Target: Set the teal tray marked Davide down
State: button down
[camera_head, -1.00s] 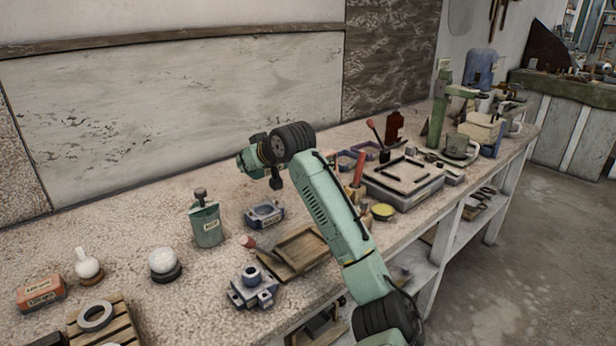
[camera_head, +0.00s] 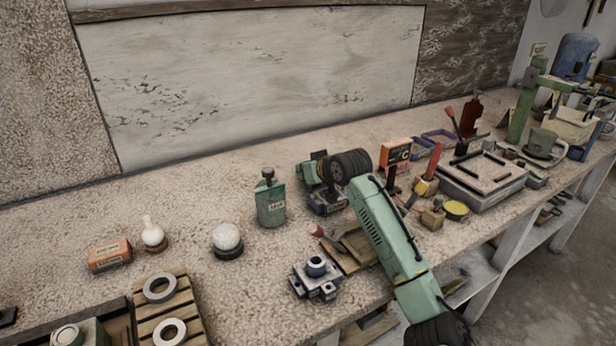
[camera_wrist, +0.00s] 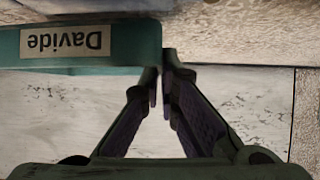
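The teal tray with a white label reading Davide (camera_wrist: 90,43) fills the upper left of the wrist view, where the label appears upside down. My gripper (camera_wrist: 162,72) is at the tray's right end in that view, its fingertips close together and pinching the end wall. In the head view my gripper (camera_head: 312,174) is above the workbench, behind and above a blue-grey metal block (camera_head: 328,203). The far side of the tray is out of sight.
A green canister (camera_head: 271,203) stands just left of my gripper. An orange box (camera_head: 397,152) and red-handled tools are to the right. A wooden tray (camera_head: 352,262) and a metal fixture (camera_head: 317,280) lie in front. The bench (camera_head: 230,170) is clear towards the wall.

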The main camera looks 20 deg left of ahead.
jog(key=shift+f, duration=1.5)
jog(key=c, duration=1.8)
grip_release()
jog(key=shift+r+p, duration=0.1)
jog(key=shift+p, duration=0.2)
